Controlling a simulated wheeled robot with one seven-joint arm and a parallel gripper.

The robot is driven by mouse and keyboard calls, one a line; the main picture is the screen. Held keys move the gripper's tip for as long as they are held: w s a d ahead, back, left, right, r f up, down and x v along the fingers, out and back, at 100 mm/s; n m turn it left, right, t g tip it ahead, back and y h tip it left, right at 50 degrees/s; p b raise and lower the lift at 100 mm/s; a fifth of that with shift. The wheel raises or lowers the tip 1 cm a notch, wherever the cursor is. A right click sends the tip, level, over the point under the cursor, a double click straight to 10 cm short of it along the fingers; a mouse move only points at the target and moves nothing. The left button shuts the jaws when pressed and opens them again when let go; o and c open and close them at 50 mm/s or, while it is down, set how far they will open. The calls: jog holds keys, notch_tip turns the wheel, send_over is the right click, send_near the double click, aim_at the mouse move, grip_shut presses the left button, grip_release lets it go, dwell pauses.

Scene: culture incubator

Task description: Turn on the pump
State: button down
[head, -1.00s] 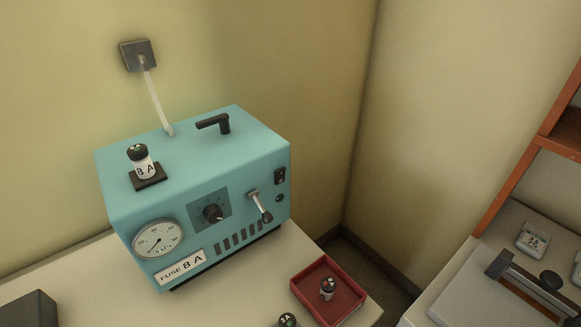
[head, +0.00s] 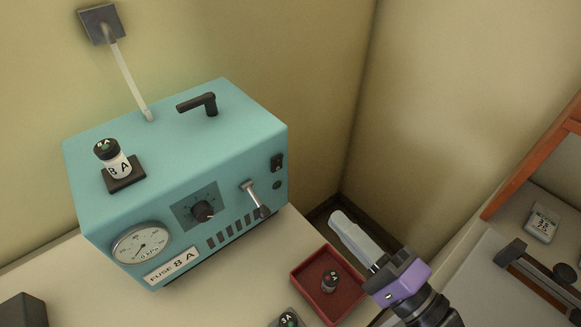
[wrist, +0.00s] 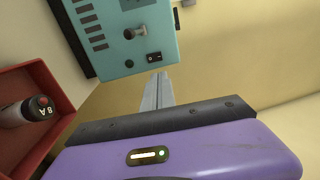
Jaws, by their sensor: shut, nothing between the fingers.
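The pump is a teal box (head: 150,150) on the table, with a dial gauge (head: 142,245), a dark knob (head: 203,211), a metal lever (head: 255,198) and a black rocker switch (head: 277,162) on its front. The switch also shows in the wrist view (wrist: 154,57), just beyond my fingertips in the picture. A label reads FUSE 8 A (head: 172,267). A white fuse marked 8 A (head: 118,165) stands in a black holder on top. My purple gripper (head: 340,220) is shut and empty, to the right of the pump's front, apart from it.
A red tray (head: 297,283) with a dark-capped fuse (head: 329,281) lies in front of the pump, near my gripper. Another fuse, marked 3 A (head: 288,319), is at the bottom edge. A second table with a device (head: 540,280) stands at right. A cable (head: 130,80) runs to the wall.

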jog(key=shift+w, duration=0.1)
jog(key=p, duration=0.5)
send_near(279, 159)
jog(key=x, duration=0.5)
jog(key=shift+r, duration=0.1)
jog(key=shift+x, duration=0.9)
jog(key=shift+f, duration=0.2)
jog(key=shift+w+a+r, duration=0.1)
jog(key=shift+w+a, duration=0.1)
jog(key=shift+s+d, duration=0.1)
